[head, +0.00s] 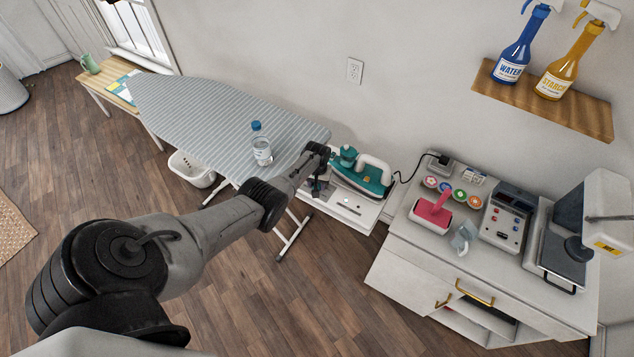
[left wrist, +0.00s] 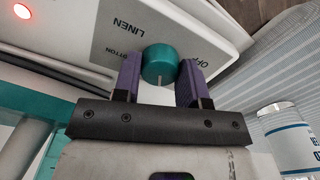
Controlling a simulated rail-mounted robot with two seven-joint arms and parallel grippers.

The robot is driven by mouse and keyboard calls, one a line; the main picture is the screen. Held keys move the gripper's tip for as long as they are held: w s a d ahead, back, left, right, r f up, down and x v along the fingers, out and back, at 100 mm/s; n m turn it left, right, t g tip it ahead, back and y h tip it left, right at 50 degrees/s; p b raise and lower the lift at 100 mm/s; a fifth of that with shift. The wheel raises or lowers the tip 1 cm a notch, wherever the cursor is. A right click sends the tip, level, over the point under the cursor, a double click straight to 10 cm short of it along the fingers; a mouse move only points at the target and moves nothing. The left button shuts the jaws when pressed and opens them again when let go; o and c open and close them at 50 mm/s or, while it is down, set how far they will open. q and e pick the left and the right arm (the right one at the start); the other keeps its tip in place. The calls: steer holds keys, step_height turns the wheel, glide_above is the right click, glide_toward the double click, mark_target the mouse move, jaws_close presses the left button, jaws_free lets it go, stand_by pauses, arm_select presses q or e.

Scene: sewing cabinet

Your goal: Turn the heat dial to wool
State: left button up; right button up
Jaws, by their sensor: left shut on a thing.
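The heat dial (left wrist: 158,63) is a round teal knob on a pale panel, in the left wrist view. The words LINEN, COTTON and OFF are printed beside it; no wool label shows. The purple fingers of my left gripper (left wrist: 160,82) are shut on the dial, one on each side. In the head view my left gripper (head: 317,183) is beside the teal iron (head: 360,176), at the right end of the ironing board. I cannot read the dial's setting. My right gripper is not in view.
A striped ironing board (head: 200,110) holds a water bottle (head: 262,150) close to my left arm. A red light (left wrist: 22,11) glows on the panel. A white cabinet (head: 400,262) with a pink-handled tool (head: 436,210) stands to the right. A shelf (head: 500,88) holds two spray bottles.

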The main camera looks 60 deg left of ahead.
arm_select(q)
steer(key=m, duration=0.5)
steer(key=shift+m, duration=0.3)
stand_by(0.4)
steer(key=o, duration=0.9)
steer(key=shift+r, duration=0.1)
steer(key=shift+r+p, duration=0.35)
step_height(320, 180, up, 6)
steer(key=p, duration=0.3)
steer(key=shift+f, duration=0.15)
steer(key=shift+r+p, duration=0.5)
steer(key=shift+r, duration=3.15)
